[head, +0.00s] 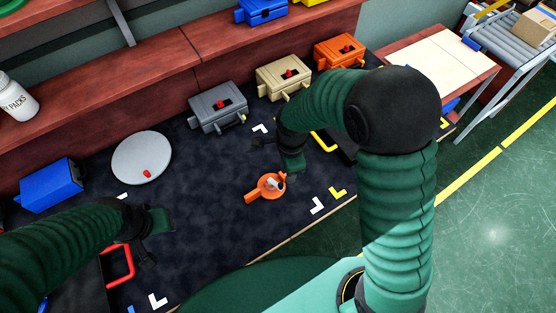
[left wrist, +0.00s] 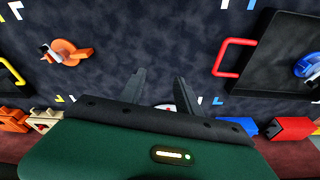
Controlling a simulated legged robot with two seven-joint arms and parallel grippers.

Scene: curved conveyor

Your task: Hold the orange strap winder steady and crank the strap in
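The orange strap winder (head: 268,187) lies on the dark mat near the middle of the head view, with a grey and white crank part on top and an orange tab to the lower left. It also shows at upper left in the left wrist view (left wrist: 72,52). No strap can be made out. My left gripper (head: 158,240) is open and empty, well left of the winder; its spread fingers show in the left wrist view (left wrist: 156,88). My right gripper (head: 280,154) is above and behind the winder, apart from it; its fingers look spread and empty, partly hidden by its arm.
A grey disc (head: 141,158) with a red knob and a blue box (head: 50,186) lie at left. Grey (head: 218,112), tan (head: 284,80) and orange (head: 340,52) cases line the back.

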